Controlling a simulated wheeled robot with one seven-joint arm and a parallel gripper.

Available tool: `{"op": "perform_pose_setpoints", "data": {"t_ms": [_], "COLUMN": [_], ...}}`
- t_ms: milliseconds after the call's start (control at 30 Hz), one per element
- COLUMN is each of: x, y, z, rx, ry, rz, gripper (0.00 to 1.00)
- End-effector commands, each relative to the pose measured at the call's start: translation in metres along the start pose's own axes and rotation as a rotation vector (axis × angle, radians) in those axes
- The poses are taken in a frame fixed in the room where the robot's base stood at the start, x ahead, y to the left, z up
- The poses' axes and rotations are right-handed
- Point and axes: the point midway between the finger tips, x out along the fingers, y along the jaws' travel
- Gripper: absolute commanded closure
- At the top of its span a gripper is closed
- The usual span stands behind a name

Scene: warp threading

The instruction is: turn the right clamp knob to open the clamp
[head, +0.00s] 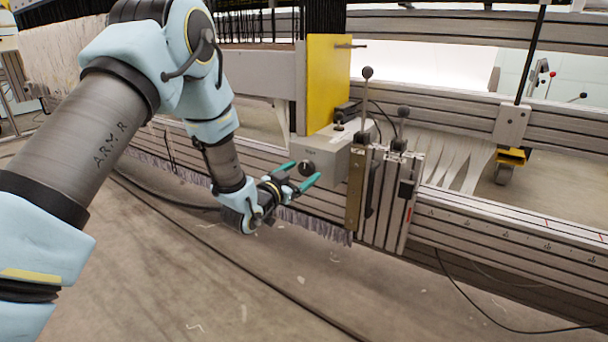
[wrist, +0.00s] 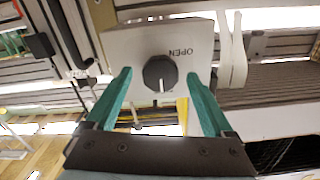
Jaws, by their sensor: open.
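The right clamp knob (head: 306,168) is a round black knob on the front of a light grey box (head: 332,160). In the wrist view the knob (wrist: 160,72) has a pale pointer line aimed down in the picture, away from the word OPEN on the box face (wrist: 200,45). My gripper (head: 306,174) is open, with teal fingers either side of the knob's line. In the wrist view the fingers of my gripper (wrist: 158,80) stand apart from the knob, with gaps on both sides. Nothing is held.
A yellow upright plate (head: 328,80) rises behind the box. Vertical slotted rails (head: 385,195) with ball-topped levers (head: 367,73) stand just right of it. Long slotted beams (head: 500,225) run to the right. Cables lie on the open floor (head: 240,290) in front.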

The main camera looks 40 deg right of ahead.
Motion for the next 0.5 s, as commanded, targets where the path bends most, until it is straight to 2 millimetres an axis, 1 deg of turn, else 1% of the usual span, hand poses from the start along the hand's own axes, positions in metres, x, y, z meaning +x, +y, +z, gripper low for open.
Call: {"op": "perform_pose_setpoints", "data": {"t_ms": [33, 100, 200, 467, 500], "x": [0.006, 0.011, 0.015, 0.016, 0.016], "y": [0.000, 0.000, 0.000, 0.000, 0.000], "z": [0.001, 0.001, 0.001, 0.000, 0.000], "rx": [0.001, 0.000, 0.000, 0.000, -0.001], "ry": [0.001, 0.000, -0.001, -0.001, -0.001], "rz": [0.000, -0.001, -0.001, -0.001, -0.001], "gripper": [0.13, 0.13, 0.13, 0.13, 0.16]}}
